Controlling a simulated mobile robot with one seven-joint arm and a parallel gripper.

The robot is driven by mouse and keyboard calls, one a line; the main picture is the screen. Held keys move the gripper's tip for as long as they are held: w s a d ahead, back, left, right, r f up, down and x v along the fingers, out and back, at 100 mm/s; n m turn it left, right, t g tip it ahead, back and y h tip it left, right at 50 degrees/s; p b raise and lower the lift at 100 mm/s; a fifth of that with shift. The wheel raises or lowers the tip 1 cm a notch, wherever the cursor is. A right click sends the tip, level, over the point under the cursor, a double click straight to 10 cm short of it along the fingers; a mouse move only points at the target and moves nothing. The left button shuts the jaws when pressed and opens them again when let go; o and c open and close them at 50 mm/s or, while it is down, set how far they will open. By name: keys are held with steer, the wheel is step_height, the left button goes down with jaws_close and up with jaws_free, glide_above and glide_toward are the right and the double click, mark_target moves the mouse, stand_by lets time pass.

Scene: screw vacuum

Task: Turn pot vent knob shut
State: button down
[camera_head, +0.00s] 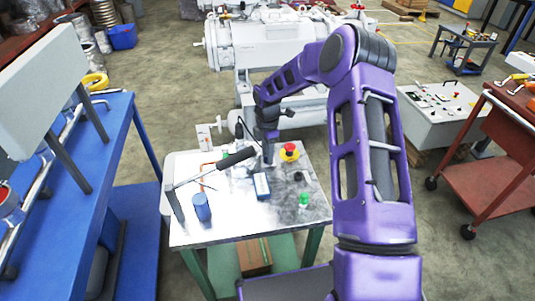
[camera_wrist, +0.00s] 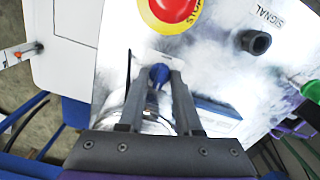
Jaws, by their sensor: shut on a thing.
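My gripper (camera_wrist: 156,78) reaches down to the metal worktable (camera_head: 235,226), its jaws closed around a small blue knob (camera_wrist: 159,73), which I take as the pot vent knob. The knob shows between the fingertips in the wrist view. A shiny, rounded thing below it, perhaps the pot, is mostly hidden by the fingers, so I cannot tell how far the knob is turned. In the head view my gripper (camera_head: 268,150) is over the back middle of the table, and the knob is hidden there.
A red stop button on yellow (camera_head: 289,152) is just right of my gripper. A black-handled lever (camera_head: 236,158), blue cylinder (camera_head: 201,207), blue block (camera_head: 262,186) and green knob (camera_head: 304,199) share the tabletop. A blue bench (camera_head: 107,140) is left, a large white machine (camera_head: 265,45) behind.

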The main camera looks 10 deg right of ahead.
steer(key=c, duration=0.6)
jaws_free()
step_height(320, 180, up, 18)
steer(key=shift+f+p, duration=0.25)
steer(key=shift+p, duration=0.2)
steer(key=shift+w, duration=0.1)
